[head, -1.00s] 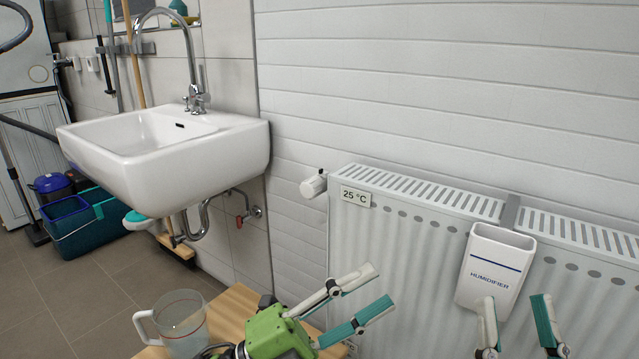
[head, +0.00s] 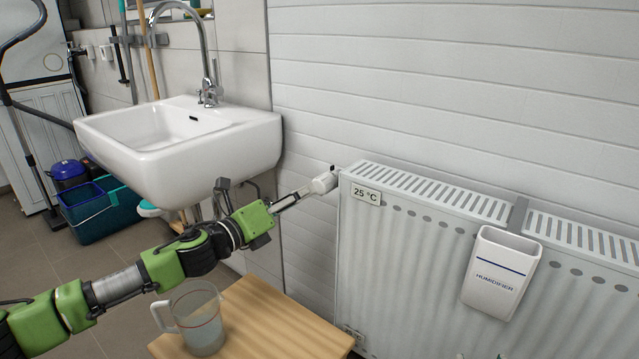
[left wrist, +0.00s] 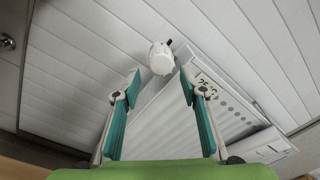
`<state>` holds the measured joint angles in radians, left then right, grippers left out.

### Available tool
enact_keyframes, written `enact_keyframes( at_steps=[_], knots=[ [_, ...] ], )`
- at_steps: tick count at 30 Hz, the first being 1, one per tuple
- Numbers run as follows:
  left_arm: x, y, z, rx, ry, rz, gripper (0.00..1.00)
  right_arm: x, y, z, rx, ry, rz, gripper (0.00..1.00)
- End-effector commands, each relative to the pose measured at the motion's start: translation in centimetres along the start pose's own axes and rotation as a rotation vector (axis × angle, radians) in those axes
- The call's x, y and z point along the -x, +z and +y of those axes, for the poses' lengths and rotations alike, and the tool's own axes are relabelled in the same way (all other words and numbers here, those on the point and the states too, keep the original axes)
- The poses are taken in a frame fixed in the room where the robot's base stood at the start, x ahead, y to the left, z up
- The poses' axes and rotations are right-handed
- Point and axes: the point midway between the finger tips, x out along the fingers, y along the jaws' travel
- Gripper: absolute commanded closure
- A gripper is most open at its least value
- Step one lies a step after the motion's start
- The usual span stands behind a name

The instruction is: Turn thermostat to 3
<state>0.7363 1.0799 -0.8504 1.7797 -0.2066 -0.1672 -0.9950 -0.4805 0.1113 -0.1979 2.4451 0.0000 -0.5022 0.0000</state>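The white thermostat knob (head: 324,182) sits at the upper left corner of the radiator (head: 420,250). In the left wrist view the knob (left wrist: 161,58) lies just beyond the fingertips, between their lines. My left gripper (head: 306,190) reaches in from the left at the knob in the head view. In the left wrist view the left gripper (left wrist: 160,82) is open, with its fingers spread and nothing between them. The scale on the knob is too small to read. My right gripper is out of the head view.
A 25 °C label (head: 366,194) is on the radiator, and a white humidifier box (head: 500,272) hangs on its front. A glass jug (head: 200,325) stands on a wooden stool (head: 275,330) below my left arm. The white sink (head: 170,140) is close behind the arm.

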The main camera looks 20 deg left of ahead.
Motion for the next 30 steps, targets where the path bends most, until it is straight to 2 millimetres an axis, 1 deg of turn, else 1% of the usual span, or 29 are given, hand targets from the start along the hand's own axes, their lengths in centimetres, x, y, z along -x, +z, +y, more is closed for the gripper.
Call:
enact_keyframes(
  at_steps=[1,4,6,9,12,17,25,26,27,28,29,30],
  knots=[
    [-1.1,0.2,-0.1,0.003,-0.002,-0.003,0.61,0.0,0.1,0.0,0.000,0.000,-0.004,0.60],
    [-3.0,0.1,-0.2,0.001,-0.003,-0.003,0.61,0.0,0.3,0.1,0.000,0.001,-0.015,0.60],
    [-4.3,0.0,-0.1,0.002,-0.003,-0.002,0.61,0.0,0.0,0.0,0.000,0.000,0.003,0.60],
    [-5.9,0.0,-0.1,0.001,-0.003,-0.001,0.61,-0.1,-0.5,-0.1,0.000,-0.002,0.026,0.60],
    [-7.0,0.0,0.0,0.002,-0.002,-0.001,0.61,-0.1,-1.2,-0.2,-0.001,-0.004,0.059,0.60],
    [-7.8,0.0,0.0,0.001,-0.001,-0.001,0.61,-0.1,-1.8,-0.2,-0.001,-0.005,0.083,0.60],
    [-7.9,0.0,0.0,0.001,-0.001,0.000,0.61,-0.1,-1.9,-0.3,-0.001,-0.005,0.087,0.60],
    [-7.9,0.0,0.0,0.001,-0.001,0.000,0.66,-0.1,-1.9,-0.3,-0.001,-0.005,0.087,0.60],
    [-7.9,0.0,0.0,0.002,-0.001,0.000,0.77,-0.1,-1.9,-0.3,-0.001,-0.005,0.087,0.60],
    [-7.9,0.0,0.0,0.002,-0.001,0.000,0.84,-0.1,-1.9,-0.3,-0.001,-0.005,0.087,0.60],
    [-7.9,0.0,0.0,0.002,-0.001,0.000,0.90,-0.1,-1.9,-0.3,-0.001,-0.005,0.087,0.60],
    [-7.9,0.0,0.0,0.002,-0.001,0.000,0.90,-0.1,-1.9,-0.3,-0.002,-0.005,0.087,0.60]
  ],
)
